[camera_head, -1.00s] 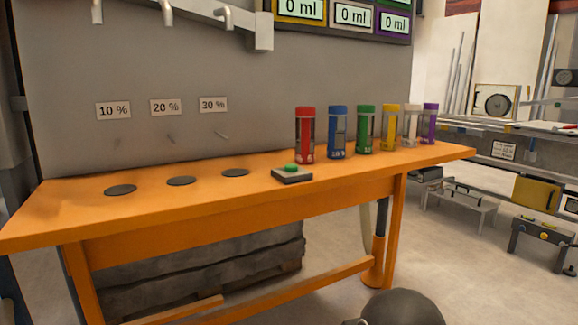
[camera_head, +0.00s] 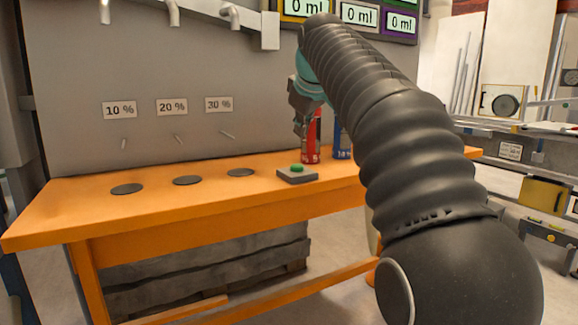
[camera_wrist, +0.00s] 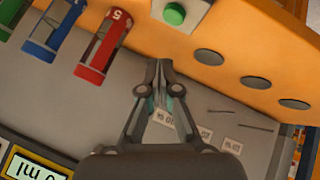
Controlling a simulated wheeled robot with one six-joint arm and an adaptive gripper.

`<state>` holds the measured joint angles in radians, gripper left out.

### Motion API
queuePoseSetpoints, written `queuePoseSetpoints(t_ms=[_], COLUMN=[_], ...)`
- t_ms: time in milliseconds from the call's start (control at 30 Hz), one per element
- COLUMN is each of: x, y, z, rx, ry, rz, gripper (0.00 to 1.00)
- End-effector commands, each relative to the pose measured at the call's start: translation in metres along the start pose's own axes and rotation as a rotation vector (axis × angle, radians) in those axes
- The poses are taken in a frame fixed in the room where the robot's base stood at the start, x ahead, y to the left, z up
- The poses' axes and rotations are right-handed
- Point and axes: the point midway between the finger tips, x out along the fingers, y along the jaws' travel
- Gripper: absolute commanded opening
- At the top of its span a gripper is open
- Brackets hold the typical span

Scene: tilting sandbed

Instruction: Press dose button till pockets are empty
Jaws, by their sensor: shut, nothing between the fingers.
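The green dose button (camera_head: 297,168) sits on a small dark-edged grey base (camera_head: 298,177) near the front edge of the orange bench. It also shows in the wrist view as a green button (camera_wrist: 174,14) at the top. My gripper (camera_head: 301,130) hangs above the bench, over and slightly behind the button, apart from it. In the wrist view my gripper (camera_wrist: 159,64) is shut and empty, its fingertips below the button in the picture. No pockets can be made out. My arm hides part of the bench's right side.
A red cylinder (camera_head: 311,148) and a blue cylinder (camera_head: 342,142) stand behind my gripper. Three dark discs, one of them the left disc (camera_head: 127,189), lie on the orange bench (camera_head: 75,215). Spouts (camera_head: 173,12) and "0 ml" displays (camera_head: 359,13) hang on the wall behind.

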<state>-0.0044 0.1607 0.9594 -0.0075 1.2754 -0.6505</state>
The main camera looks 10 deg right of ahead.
Motion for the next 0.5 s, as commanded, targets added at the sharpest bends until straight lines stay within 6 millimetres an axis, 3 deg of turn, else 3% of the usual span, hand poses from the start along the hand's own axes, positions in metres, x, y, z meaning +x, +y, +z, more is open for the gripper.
queuePoseSetpoints(t_ms=[200, 500], x=[0.014, 0.016], y=[0.025, 0.031], z=[-0.033, -0.042], rx=[-0.094, -0.126], ry=[0.030, 0.040], rz=[0.026, 0.036], gripper=[0.00, 0.00])
